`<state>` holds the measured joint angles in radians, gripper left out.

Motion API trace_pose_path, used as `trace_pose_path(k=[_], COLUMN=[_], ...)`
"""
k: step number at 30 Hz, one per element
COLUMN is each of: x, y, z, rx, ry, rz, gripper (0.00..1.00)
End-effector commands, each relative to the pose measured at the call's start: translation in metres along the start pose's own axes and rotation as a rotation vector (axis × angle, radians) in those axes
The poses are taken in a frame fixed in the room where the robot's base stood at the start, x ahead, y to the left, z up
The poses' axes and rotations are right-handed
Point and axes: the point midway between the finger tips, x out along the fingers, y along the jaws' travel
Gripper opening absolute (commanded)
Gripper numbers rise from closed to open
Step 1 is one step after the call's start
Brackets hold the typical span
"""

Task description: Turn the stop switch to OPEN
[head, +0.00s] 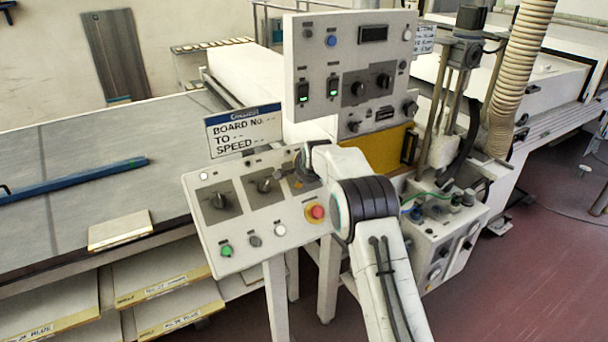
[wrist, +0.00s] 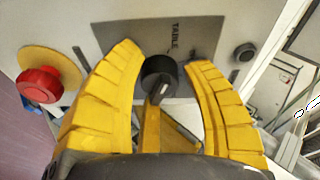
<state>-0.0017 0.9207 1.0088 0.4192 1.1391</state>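A black rotary knob (wrist: 158,75) with a pale pointer line sits on a grey plate (wrist: 115,35) in the wrist view. Print beside it starts with "TABLE"; the rest is too small to read. My gripper (wrist: 166,58) is open, with one yellow finger on each side of the knob. A gap shows at the right finger; the left finger is very close, and contact cannot be told. In the head view my gripper (head: 303,176) is at the rightmost switch of the sloped control panel (head: 225,245), and my arm hides most of that switch.
A red emergency button (head: 317,212) on a yellow disc is just below my gripper; it also shows in the wrist view (wrist: 40,85). Two similar switches (head: 219,200) (head: 266,185) sit to the left. An upright panel (head: 345,60) stands behind.

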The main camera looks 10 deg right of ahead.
Motion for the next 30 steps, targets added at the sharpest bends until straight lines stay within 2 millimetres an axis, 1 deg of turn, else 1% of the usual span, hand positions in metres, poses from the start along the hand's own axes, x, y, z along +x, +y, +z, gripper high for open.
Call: trace_pose_path(k=[1, 2, 13, 17, 24, 30], x=[0.0000, 0.0000, -0.0002, 0.0011, -0.0003, -0.0004], y=[0.0000, 0.0000, -0.0006, -0.0003, -0.0024, -0.0025], z=[0.0001, 0.0001, 0.0010, 0.0015, 0.0011, 0.0015], rx=[0.000, 0.000, -0.001, 0.019, 0.189, 0.254], ry=[0.000, 0.000, -0.001, -0.002, -0.015, -0.018], rz=[0.000, 0.000, -0.001, 0.002, 0.037, 0.050], gripper=[0.38, 0.36, 0.03, 0.02, 0.02, 0.02])
